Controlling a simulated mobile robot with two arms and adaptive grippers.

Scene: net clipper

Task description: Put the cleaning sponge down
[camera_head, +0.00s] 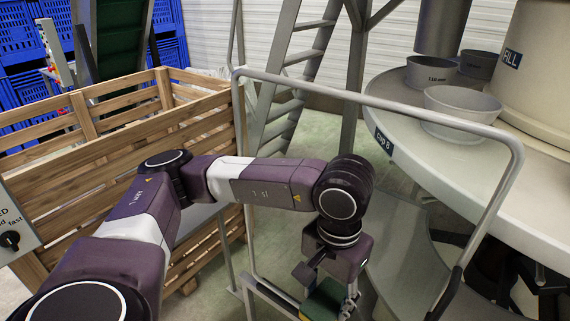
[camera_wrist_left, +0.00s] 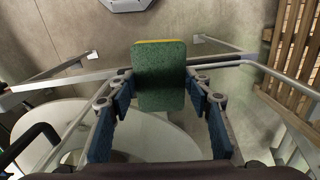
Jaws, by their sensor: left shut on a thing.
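The cleaning sponge is a block with a green face and a yellow layer. It shows low in the head view (camera_head: 322,300) and at the upper middle of the left wrist view (camera_wrist_left: 160,84). My left gripper (camera_head: 338,292) is shut on it, with the fingers on either side of the sponge. In the left wrist view the sponge sticks out past the blue-padded fingers. It is held up inside the metal rail, above the floor. The lower part of the gripper is cut off by the head view's bottom edge. My right gripper is not in view.
A bent metal rail (camera_head: 385,98) frames the space around my left arm. A slatted wooden crate (camera_head: 120,150) stands at the left. A round light platform (camera_head: 450,185) with grey bowls (camera_head: 462,103) is at the right. A metal ladder (camera_head: 290,85) stands behind.

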